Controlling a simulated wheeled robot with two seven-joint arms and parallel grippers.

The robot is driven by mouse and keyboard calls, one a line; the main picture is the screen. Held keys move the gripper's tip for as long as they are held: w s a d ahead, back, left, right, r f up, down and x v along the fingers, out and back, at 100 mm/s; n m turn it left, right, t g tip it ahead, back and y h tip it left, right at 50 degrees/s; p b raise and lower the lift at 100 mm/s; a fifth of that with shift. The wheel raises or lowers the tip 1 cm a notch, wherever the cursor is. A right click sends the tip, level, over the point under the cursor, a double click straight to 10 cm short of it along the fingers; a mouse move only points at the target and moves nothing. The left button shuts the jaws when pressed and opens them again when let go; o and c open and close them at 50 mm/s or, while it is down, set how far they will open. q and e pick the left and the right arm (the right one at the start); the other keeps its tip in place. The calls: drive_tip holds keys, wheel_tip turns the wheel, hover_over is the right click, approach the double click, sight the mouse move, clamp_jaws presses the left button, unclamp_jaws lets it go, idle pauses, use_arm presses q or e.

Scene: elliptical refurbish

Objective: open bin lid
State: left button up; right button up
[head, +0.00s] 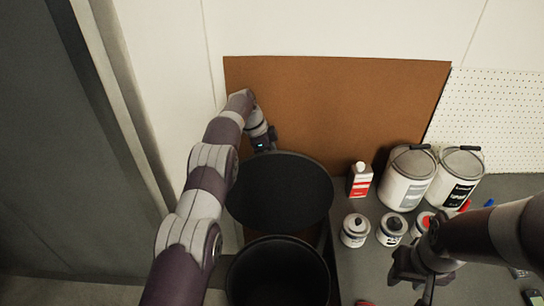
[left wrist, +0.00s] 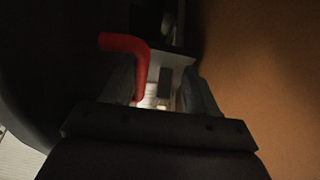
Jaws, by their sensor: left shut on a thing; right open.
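The black oval bin lid (head: 280,190) stands raised at the back of the black bin (head: 278,275), whose round mouth is uncovered in the head view. My left arm reaches past the lid's left side. Its gripper is mostly hidden behind the lid's upper edge. In the left wrist view, my left gripper (left wrist: 162,95) is shut on a red bent handle (left wrist: 126,46), which runs down beside the left finger. That view is dark, and how the handle joins the lid cannot be told. My right gripper (head: 411,284) is open and empty above the grey worktop.
The grey worktop (head: 350,270) lies right of the bin. It holds two large paint cans (head: 408,178), a red-and-white bottle (head: 360,181) and several small tins (head: 355,231). A brown board (head: 330,110) stands behind. A wall is close on the left.

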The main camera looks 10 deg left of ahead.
use_arm(q)
drive_tip(key=p+v, duration=0.3)
drive_tip(key=v, duration=0.9)
drive_tip(key=shift+r, duration=0.3)
drive_tip(key=shift+a, duration=0.1)
